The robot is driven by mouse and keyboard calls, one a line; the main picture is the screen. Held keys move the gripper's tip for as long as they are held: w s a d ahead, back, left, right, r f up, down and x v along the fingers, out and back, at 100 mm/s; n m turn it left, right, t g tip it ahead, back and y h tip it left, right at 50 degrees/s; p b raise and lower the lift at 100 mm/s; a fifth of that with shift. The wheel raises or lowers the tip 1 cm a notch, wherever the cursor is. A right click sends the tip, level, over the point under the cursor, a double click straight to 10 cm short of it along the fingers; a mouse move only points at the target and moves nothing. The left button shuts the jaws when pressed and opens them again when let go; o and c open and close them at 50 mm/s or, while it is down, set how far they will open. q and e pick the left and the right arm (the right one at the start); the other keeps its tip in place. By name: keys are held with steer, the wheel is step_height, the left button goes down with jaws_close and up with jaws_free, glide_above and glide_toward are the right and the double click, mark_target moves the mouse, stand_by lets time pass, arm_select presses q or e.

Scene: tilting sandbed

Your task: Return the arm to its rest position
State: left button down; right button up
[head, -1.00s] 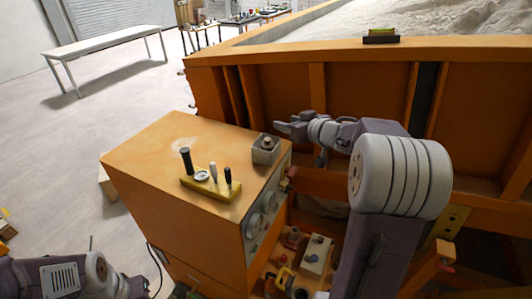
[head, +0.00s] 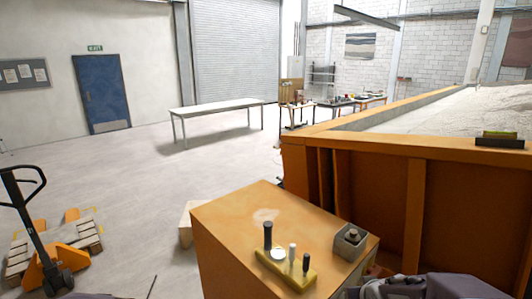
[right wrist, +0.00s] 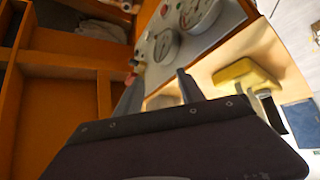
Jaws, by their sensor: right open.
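My right arm shows only as a dark purple link along the bottom right edge of the head view; its gripper is outside that view. In the right wrist view my right gripper (right wrist: 158,86) is open, with two grey fingers apart and nothing between them. Beyond the fingers is the front of the orange cabinet (head: 222,236), with round gauges (right wrist: 165,45) on a grey panel. Of my left arm, only a purple sliver shows at the bottom left of the head view; its gripper is not seen.
A yellow lever block (head: 283,268) and a grey switch box (head: 347,241) stand on the cabinet top. The orange sandbed frame (head: 380,190) rises at right, with a small level-like block (head: 499,140) on its rim. A pallet truck (head: 45,255) stands left. Open floor (head: 140,185) lies between.

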steer(key=s+a+f+g+y, duration=0.1)
steer(key=s+a+f+g, duration=0.15)
steer(key=s, duration=0.35)
steer(key=s+a+f+g, duration=0.2)
steer(key=s+a+f, duration=0.15)
steer(key=s, duration=0.25)
step_height(320, 180, down, 19)
steer(key=s+a+g+b, duration=0.1)
steer(key=s+b, duration=0.2)
steer(key=b, duration=1.4)
steer(key=shift+a+r+n+y+b, duration=0.2)
steer(key=shift+a+n+y+b, duration=0.05)
steer(key=shift+n+y+b, duration=0.1)
steer(key=shift+g, duration=0.25)
